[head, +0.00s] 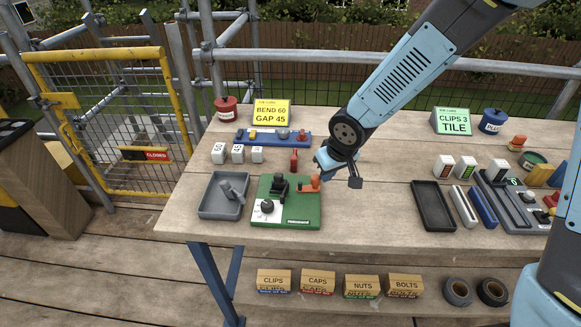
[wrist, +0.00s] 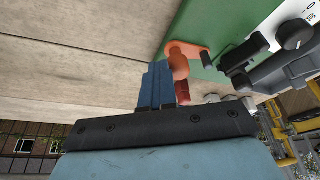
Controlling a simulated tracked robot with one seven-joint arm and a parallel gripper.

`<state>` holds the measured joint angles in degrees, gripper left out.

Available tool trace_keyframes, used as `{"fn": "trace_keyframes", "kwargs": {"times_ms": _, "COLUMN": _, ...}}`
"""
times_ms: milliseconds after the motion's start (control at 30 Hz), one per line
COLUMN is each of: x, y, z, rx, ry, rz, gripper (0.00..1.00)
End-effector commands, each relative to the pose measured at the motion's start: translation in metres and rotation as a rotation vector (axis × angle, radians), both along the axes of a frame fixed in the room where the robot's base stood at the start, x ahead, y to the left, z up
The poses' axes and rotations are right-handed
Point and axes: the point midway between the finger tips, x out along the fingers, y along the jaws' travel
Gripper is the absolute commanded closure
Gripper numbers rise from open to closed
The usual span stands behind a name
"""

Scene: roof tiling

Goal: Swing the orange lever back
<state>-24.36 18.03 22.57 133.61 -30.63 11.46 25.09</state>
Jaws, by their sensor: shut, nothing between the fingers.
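The orange lever (head: 314,183) sits at the right rear of a green machine base (head: 300,216) with a black clamp block (head: 279,187) and a white dial plate (head: 266,209). In the wrist view the orange lever (wrist: 180,62) runs along the edge of the green base (wrist: 206,60). My gripper (head: 324,165) is at the lever's rear right in the head view, partly hidden by my arm. In the wrist view its blue fingers (wrist: 157,85) are together and empty, close beside the lever's end. I cannot tell if they touch it.
A grey tray (head: 223,196) stands left of the machine. A red item (head: 294,160), a blue tool rack (head: 272,138) and white blocks (head: 238,153) stand behind. A black tray (head: 433,206) lies to the right. The wood between it and the machine is clear.

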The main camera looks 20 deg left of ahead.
Motion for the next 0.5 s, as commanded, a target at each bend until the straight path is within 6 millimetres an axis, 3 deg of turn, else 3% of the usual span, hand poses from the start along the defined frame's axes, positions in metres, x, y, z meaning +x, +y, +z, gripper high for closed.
{"fn": "trace_keyframes", "kwargs": {"times_ms": 33, "x": -0.008, "y": 0.015, "z": 0.003, "rx": 0.021, "ry": -0.003, "rz": 0.028, "gripper": 1.0}}
{"fn": "trace_keyframes", "kwargs": {"times_ms": 233, "x": -0.014, "y": 0.019, "z": 0.004, "rx": 0.021, "ry": -0.005, "rz": 0.042, "gripper": 1.0}}
{"fn": "trace_keyframes", "kwargs": {"times_ms": 500, "x": -0.027, "y": -0.016, "z": 0.004, "rx": 0.016, "ry": -0.003, "rz": 0.019, "gripper": 1.0}}
